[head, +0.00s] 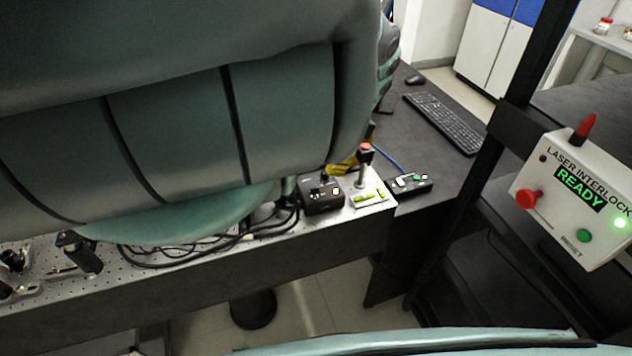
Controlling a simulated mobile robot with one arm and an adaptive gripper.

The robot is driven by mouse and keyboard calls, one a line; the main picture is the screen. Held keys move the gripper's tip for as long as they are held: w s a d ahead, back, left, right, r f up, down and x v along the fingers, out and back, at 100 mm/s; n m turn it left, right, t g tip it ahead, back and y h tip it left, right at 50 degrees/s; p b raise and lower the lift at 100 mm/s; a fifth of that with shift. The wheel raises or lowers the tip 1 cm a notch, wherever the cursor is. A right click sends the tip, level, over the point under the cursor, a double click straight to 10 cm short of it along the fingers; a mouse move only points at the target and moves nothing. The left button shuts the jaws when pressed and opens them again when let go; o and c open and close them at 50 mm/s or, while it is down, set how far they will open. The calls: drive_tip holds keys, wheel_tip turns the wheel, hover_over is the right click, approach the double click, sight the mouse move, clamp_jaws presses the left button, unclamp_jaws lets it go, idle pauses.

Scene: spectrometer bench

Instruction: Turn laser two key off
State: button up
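No label that reads laser two can be made out. A small black control box (322,198) with a knob on top stands on the bench's right part; I cannot tell whether this knob is the key. A second black box (412,184) with a green spot lies to its right. A plate with yellow-green strips (368,196) and a red-topped post (364,165) stands between them. My arm's large green links cover the upper left and hide much of the bench.
A white laser interlock box (560,222) reads READY, with a lit green lamp, at right by a dark post. A keyboard (443,123) lies on the dark desk behind. Black cables (190,250) and dark mounts (80,253) occupy the perforated bench top. Floor shows below.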

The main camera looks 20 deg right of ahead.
sight(315, 188)
drive_tip(key=x, duration=0.6)
drive_tip(key=shift+f+p, duration=0.35)
drive_tip(key=shift+f, duration=0.1)
drive_tip(key=shift+a+f, duration=0.3)
drive_tip(key=shift+f, duration=0.15)
drive_tip(key=shift+o, duration=0.4)
clamp_jaws()
